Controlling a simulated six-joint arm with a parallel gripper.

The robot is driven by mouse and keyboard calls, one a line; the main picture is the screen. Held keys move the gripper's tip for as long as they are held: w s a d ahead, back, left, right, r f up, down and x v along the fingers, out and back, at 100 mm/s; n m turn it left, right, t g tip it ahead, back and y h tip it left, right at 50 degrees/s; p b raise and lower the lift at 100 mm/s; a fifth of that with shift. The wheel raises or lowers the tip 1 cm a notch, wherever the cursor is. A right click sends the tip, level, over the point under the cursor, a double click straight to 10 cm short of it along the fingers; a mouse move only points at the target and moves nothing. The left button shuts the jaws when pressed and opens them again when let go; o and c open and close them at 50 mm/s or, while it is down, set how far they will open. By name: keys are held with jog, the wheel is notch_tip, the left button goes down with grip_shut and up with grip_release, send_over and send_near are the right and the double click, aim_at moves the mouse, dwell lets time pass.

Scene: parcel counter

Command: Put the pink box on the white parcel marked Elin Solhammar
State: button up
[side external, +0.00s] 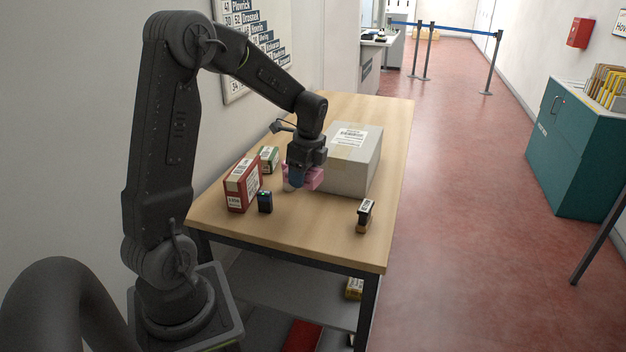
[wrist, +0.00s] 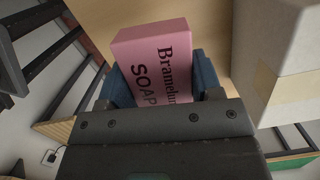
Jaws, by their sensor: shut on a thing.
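The pink box (wrist: 155,62), printed "Bramelund SOAP" in the wrist view, is between the blue fingers of my gripper (wrist: 160,85). In the side external view my gripper (side external: 303,178) points down at the table, shut on the pink box (side external: 316,178). The box is low, close to the tabletop; I cannot tell whether it touches it. The large white-grey parcel (side external: 350,170) stands right beside and behind it, with a label on top too small to read. Part of the parcel (wrist: 285,60) also shows at the right of the wrist view.
On the wooden table (side external: 300,235) stand a red box (side external: 241,186), a green box (side external: 269,158) and a small dark box (side external: 265,201), left of my gripper. A black and orange box (side external: 364,216) stands at the front right. The front middle of the table is clear.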

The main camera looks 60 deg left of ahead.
jog(key=w+a+r+m+t, duration=0.1)
jog(key=w+a+r+m, duration=0.15)
jog(key=a+r, duration=0.35)
jog(key=w+a+r+m, duration=0.2)
jog(key=a+r+m, duration=0.2)
jog(key=a+r, duration=0.25)
send_over(341, 151)
jog(key=shift+m, duration=0.35)
jog(key=f, duration=0.6)
jog(key=shift+d, duration=0.25)
jog(key=shift+f, duration=2.05)
jog(key=shift+f, duration=0.2)
jog(key=o, duration=1)
jog(key=shift+c, duration=0.2)
